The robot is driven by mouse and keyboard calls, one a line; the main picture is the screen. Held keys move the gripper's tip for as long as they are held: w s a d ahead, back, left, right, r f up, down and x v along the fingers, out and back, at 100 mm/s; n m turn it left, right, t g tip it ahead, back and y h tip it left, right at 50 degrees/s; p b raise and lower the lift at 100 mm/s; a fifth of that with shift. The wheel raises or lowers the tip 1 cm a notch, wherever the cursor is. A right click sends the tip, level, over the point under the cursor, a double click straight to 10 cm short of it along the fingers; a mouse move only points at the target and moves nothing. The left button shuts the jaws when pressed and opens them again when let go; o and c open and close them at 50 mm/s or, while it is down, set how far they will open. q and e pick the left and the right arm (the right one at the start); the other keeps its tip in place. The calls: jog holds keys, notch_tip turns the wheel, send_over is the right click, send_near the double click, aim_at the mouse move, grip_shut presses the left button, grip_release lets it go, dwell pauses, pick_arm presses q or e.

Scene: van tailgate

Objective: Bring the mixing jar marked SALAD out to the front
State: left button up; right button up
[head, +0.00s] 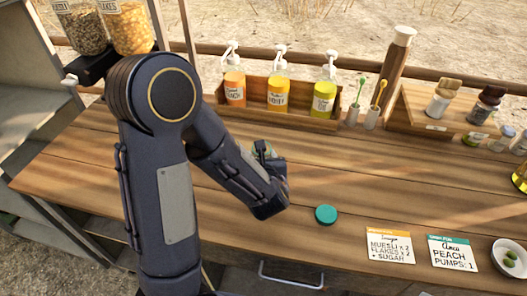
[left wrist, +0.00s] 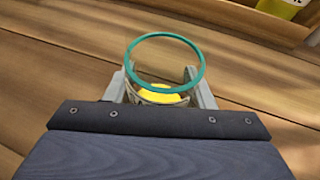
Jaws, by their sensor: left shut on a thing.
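My left gripper (left wrist: 163,90) is shut on an open clear jar with a teal rim (left wrist: 203,62). Something yellow shows inside the jar, between the two fingers. In the head view my left gripper (head: 268,160) is over the middle of the wooden counter, and my forearm and hand hide most of the jar. No SALAD mark can be read on it from here. I cannot tell whether the jar touches the counter. A round teal lid (head: 326,214) lies on the counter to the right of the gripper. My right gripper is not in view.
Behind stands a wooden rack (head: 297,122) with three pump bottles. Two cups with spoons (head: 362,115), a tall brown bottle (head: 392,70) and small jars (head: 440,98) are at the back right. Two order cards (head: 452,253) and a bowl (head: 510,257) lie front right.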

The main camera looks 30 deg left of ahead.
pick_arm(q)
jog(key=shift+s+d+b, duration=0.15)
jog(key=shift+s+d, duration=0.1)
jog(key=shift+s, duration=0.75)
jog(key=shift+s+d+b, duration=0.2)
jog(key=shift+s+d, duration=0.05)
jog(key=shift+s, duration=0.7)
jog(key=shift+s+d+b, duration=0.15)
jog(key=shift+s+d, duration=0.1)
jog(key=shift+s, duration=0.75)
jog(key=o, duration=1.1)
jog(key=shift+o, duration=0.2)
